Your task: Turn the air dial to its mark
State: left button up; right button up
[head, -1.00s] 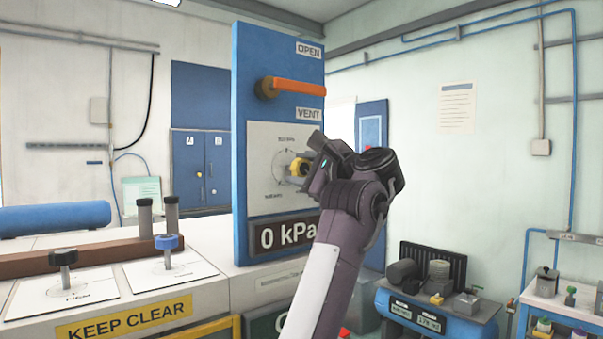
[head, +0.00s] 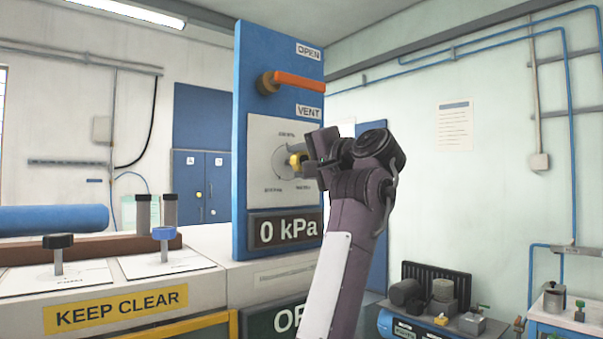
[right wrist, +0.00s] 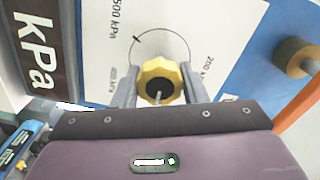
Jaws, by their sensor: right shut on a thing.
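The yellow air dial (head: 296,162) is on a white scale plate (head: 268,135) on the blue upright panel (head: 243,60). My right gripper (head: 308,165) reaches it from the right. In the right wrist view the gripper (right wrist: 158,88) has its two grey fingers on either side of the yellow dial (right wrist: 158,68), shut on it. A curved scale line with a small black mark (right wrist: 137,39) shows beyond the dial. The display (head: 287,231) below reads 0 kPa. My left gripper is not in view.
An orange lever (head: 298,82) sits above the dial between the OPEN and VENT labels. A bench with black and blue knobs (head: 163,236) and a KEEP CLEAR sign (head: 115,309) is at the left. A blue compressor unit (head: 395,328) stands low at the right.

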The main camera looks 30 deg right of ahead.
jog(key=n, duration=0.1)
jog(key=n+b, duration=0.2)
jog(key=shift+f+n, duration=0.25)
jog(key=shift+n, duration=0.15)
jog(key=n+b, duration=0.2)
jog(key=n, duration=0.2)
jog(key=shift+n, duration=0.3)
jog(key=n+b, duration=0.1)
jog(key=n, duration=0.3)
jog(key=shift+b, duration=0.3)
jog(key=n+b, duration=0.1)
jog(key=n, duration=0.3)
jog(key=shift+a+r+n, duration=0.1)
jog(key=shift+n, duration=0.4)
jog(key=o, duration=1)
jog(key=shift+r, duration=0.15)
jog(key=shift+s, duration=0.15)
